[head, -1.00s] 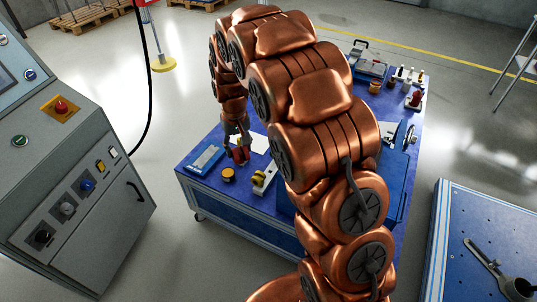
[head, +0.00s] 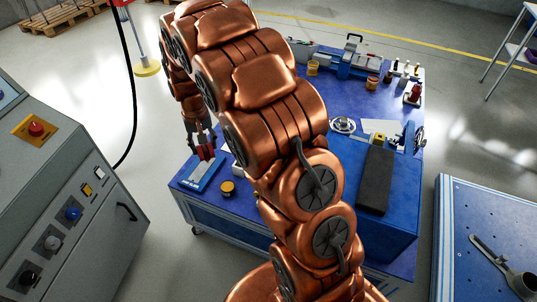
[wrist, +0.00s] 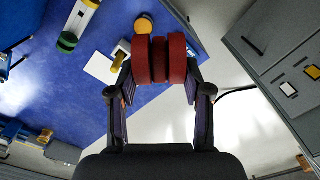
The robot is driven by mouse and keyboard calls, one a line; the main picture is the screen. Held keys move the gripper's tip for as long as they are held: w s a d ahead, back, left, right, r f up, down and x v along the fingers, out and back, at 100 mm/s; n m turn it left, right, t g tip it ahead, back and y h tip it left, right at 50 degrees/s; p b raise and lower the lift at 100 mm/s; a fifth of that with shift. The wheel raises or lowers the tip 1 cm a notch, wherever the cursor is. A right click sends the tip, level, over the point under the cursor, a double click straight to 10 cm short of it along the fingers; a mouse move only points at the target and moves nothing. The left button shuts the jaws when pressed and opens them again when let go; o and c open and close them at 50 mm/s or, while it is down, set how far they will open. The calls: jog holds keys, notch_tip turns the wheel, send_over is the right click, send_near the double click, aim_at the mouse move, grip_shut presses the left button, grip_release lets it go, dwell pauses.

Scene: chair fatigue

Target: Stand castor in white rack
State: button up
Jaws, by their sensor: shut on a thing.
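My gripper (wrist: 163,92) is shut on a red castor (wrist: 160,59), seen at its fingertips in the wrist view. In the head view the red castor (head: 205,151) hangs near the left end of the blue table, by a blue-and-white tray (head: 202,178). A white rack-like block (wrist: 125,45) with a yellow castor-like piece (wrist: 119,61) shows left of the held castor in the wrist view. In the head view my arm covers most of this block (head: 238,178). The gap between the held castor and the table cannot be judged.
A yellow-topped round pot (head: 227,188) stands near the table's front edge. A white sheet (wrist: 100,68) and a white bar with a green end (wrist: 83,18) lie further left in the wrist view. A grey control cabinet (head: 75,200) stands left of the table.

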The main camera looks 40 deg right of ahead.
jog(key=s+d+f+m+b, duration=0.2)
jog(key=d+f+m+b, duration=0.3)
jog(key=d+f+m, duration=0.3)
jog(key=s+d+f+m+b, duration=0.3)
jog(key=d+f+m+b, duration=0.2)
jog(key=d+f+m, duration=0.4)
jog(key=d+m, duration=0.5)
jog(key=m, duration=0.5)
jog(key=shift+d, duration=0.3)
jog(key=shift+f, duration=0.2)
jog(key=shift+f+b, duration=0.6)
jog(key=shift+f, duration=2.25)
jog(key=shift+f, duration=1.65)
jog(key=o, duration=1.2)
jog(key=shift+c, duration=0.2)
